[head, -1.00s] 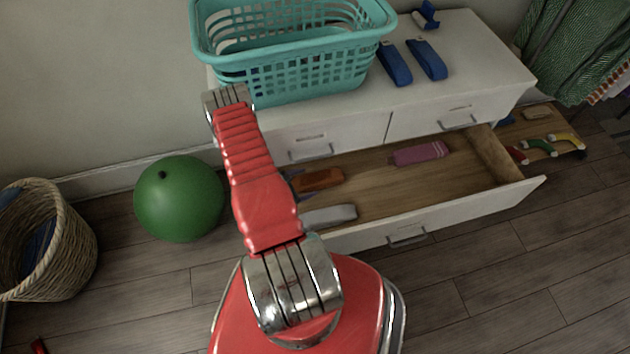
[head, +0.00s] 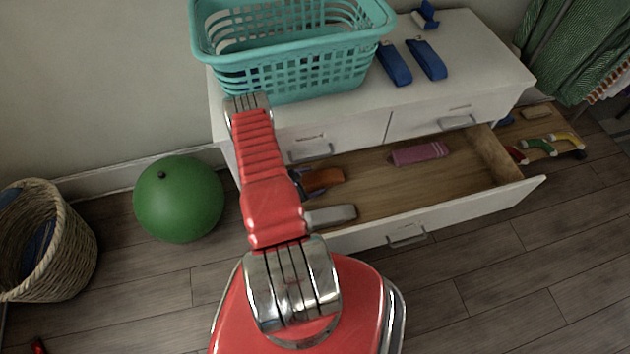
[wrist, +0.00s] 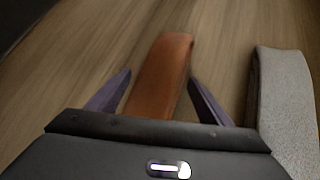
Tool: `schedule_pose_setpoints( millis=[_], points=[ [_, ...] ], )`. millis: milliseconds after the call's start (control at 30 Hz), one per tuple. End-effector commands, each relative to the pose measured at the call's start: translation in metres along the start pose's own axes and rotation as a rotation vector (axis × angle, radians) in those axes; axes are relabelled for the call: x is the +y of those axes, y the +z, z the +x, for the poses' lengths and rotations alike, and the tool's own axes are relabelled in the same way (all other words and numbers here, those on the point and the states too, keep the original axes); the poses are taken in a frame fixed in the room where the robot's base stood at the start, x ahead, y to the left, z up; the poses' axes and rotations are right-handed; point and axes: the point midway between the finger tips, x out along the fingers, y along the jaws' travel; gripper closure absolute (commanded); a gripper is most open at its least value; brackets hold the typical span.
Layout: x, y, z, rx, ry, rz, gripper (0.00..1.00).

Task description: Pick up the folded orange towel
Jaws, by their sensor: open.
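The folded orange towel (head: 322,179) lies in the open dresser drawer, near its left end. In the wrist view the towel (wrist: 162,75) runs up between the two dark purple fingers of my gripper (wrist: 160,95). The fingers are spread, one on each side of it, with a gap on both sides. The lower end of the towel is hidden behind the gripper body. In the head view my arm hides most of the gripper; a bit of it shows just left of the towel.
A folded grey towel (wrist: 284,95) lies close to the right finger. A pink towel (head: 418,153) lies farther right in the drawer (head: 400,190). The drawer's wooden floor between them is bare. A teal basket (head: 300,60) and blue folded items (head: 426,60) stand on the dresser top.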

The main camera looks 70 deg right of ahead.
Motion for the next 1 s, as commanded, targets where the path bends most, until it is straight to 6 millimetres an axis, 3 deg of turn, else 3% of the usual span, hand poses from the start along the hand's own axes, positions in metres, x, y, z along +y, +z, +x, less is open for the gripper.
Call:
schedule_pose_setpoints(
  millis=[233, 700, 1000],
  points=[
    [0.0002, -0.0001, -0.0003, 0.0, 0.001, 0.0, 0.28],
    [-0.0002, -0.0003, -0.0003, 0.0, 0.0, 0.0, 0.61],
    [0.0005, 0.0006, -0.0011, 0.0, 0.0, 0.0, 0.61]
  ],
)
